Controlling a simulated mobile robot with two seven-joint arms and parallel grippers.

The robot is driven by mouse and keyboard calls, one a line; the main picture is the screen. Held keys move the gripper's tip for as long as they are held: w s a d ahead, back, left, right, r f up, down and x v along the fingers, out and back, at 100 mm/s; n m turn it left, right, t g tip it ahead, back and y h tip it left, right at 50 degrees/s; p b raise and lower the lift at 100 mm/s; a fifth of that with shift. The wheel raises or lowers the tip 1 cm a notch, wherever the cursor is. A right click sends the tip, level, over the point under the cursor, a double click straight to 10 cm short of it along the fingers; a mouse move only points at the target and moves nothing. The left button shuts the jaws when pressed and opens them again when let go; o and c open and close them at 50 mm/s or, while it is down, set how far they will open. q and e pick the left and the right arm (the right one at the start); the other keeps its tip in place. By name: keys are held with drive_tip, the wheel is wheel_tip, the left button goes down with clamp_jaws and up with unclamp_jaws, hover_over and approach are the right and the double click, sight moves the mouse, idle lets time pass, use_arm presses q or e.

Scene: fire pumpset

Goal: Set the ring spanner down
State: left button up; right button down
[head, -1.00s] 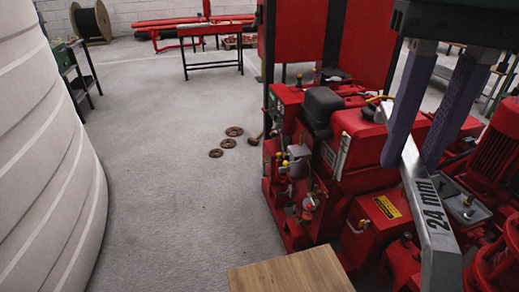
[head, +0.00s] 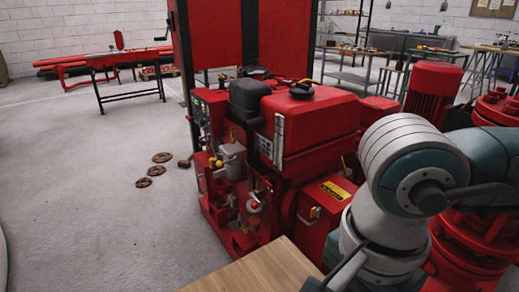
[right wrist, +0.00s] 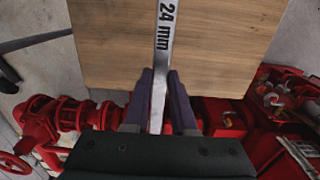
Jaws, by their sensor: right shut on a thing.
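The ring spanner is a flat silver bar marked "24 mm" (right wrist: 163,50). In the right wrist view it runs upward from between the fingers, over a wooden top, and its far end is cut off by the frame's upper edge. My right gripper (right wrist: 161,103) is shut on the spanner's shank with its two purple-grey fingers. I cannot tell whether the spanner touches the wood. The wooden top (head: 252,269) also shows at the bottom of the head view. There my right arm stands in front, and the spanner is not visible. My left gripper is not in view.
A red pumpset (head: 310,125) stands just behind the wooden top, and its red pipework (right wrist: 70,115) lies below it in the wrist view. Open floor (head: 80,200) is at left.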

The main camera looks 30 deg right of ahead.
wheel_tip(320, 180, down, 9)
drive_tip(key=shift+f+b, duration=0.15)
drive_tip(key=shift+b, duration=1)
drive_tip(key=shift+f+b, duration=0.75)
drive_tip(key=shift+f, duration=1.2)
drive_tip(key=shift+f, duration=0.1)
drive_tip(key=c, duration=0.7)
unclamp_jaws()
drive_tip(key=shift+c, duration=0.2)
